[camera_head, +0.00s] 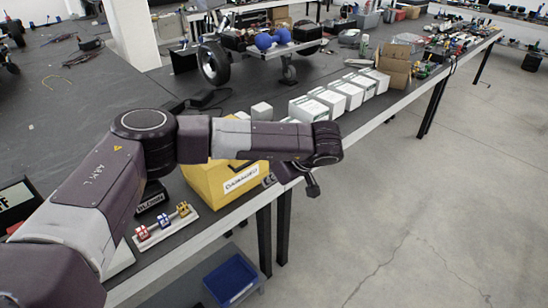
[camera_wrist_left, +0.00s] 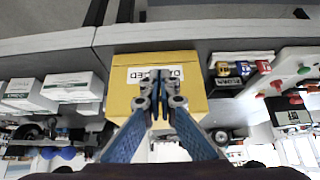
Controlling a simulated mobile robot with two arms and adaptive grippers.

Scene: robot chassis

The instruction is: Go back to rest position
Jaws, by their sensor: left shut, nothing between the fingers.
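My left arm (camera_head: 150,150) comes in from the left in the head view and stretches across over the table's front edge. My left gripper (camera_head: 308,183) is at its end, small and partly hidden by the wrist, just right of the yellow box (camera_head: 215,182). In the left wrist view the blue fingers of the left gripper (camera_wrist_left: 160,82) are together, with nothing between them. They appear in front of the yellow box (camera_wrist_left: 190,62) and cover part of its label. I cannot tell whether they touch it. My right gripper is not in view.
White boxes (camera_head: 345,93) stand in a row along the table (camera_head: 75,100). A small rack with coloured pieces (camera_head: 165,222) is near the front edge. A blue bin (camera_head: 232,280) sits below. A wheeled chassis (camera_head: 255,45) stands behind. The floor (camera_head: 430,190) at right is clear.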

